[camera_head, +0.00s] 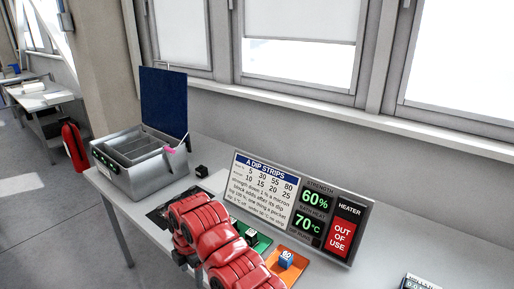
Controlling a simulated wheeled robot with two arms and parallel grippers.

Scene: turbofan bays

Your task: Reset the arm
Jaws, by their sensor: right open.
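My red right arm (215,235) folds up over the front of the bench in the camera_head view. A dark end part, which I take for my right gripper (182,258), shows small at its left side, open with nothing seen in it. My left gripper is not in view.
A metal box (142,178) with compartments and a raised blue lid (164,100) stands on the bench at left. A blue cube (286,259) sits on an orange pad, beside a green pad (262,243).

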